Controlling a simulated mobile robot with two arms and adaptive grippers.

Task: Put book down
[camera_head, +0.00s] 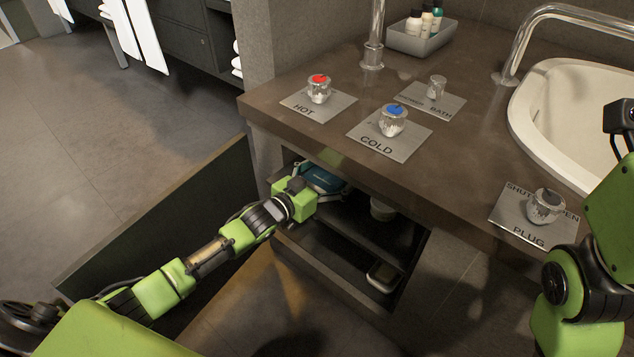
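A blue-teal book (322,180) is inside the open vanity cabinet, on or just above the upper shelf, under the counter's front edge. My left gripper (318,184) reaches into the cabinet from the left and is right at the book. Its fingers are small in the picture and partly hidden by its own green body, so I cannot tell whether they grip the book or stand apart around it. My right arm is at the right edge, and its gripper fingers are out of view.
The dark counter (300,133) overhangs the cabinet. An open door panel (165,225) stands left of my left arm. A cup (382,208) sits farther right on the shelf, with a pale dish (383,276) below. A sink (570,115) and tap knobs are above.

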